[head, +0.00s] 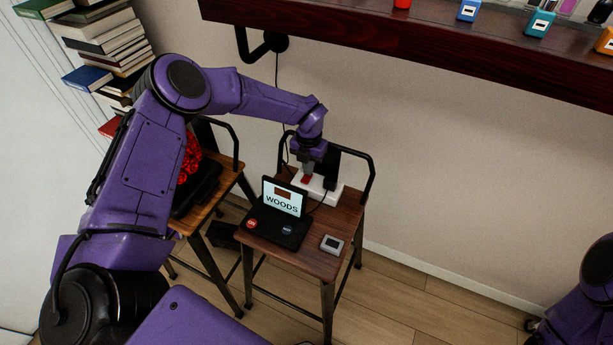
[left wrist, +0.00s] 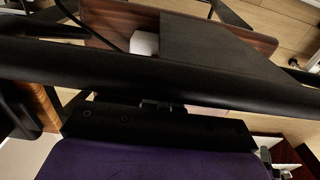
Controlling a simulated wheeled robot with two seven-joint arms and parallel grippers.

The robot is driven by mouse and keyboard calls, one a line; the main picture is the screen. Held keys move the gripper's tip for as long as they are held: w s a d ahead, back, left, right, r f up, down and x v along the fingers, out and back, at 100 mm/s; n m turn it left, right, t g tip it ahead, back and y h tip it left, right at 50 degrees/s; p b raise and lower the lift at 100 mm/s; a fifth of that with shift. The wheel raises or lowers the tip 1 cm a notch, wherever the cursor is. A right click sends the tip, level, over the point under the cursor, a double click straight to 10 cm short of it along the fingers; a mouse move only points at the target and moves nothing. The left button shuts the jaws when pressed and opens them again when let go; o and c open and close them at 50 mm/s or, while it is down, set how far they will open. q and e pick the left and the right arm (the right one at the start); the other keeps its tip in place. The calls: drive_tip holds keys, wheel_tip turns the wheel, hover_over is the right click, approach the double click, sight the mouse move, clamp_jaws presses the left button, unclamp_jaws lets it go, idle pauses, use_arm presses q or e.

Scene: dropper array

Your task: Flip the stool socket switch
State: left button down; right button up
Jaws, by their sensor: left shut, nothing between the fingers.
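A white socket strip (head: 329,192) with a red switch (head: 306,179) at its left end lies at the back of a wooden stool (head: 322,234). My left gripper (head: 308,169) points down over the red switch, shut and empty. Its tips are at or just above the switch; I cannot tell whether they touch. A black plug (head: 331,184) stands in the strip beside the gripper. In the left wrist view, a white piece that looks like the strip (left wrist: 145,44) shows beyond dark bars. The switch is hidden there. My right gripper is out of view.
A black device with a "WOODS" screen (head: 284,198) and a small grey box (head: 332,244) sit on the stool's front. The stool's black back frame (head: 370,178) rises close behind the gripper. A second stool (head: 209,212) stands left. A shelf (head: 440,52) overhangs behind.

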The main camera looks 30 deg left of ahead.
use_arm(q)
drive_tip(key=shift+r+p, duration=1.55)
drive_tip(key=shift+r, duration=1.45)
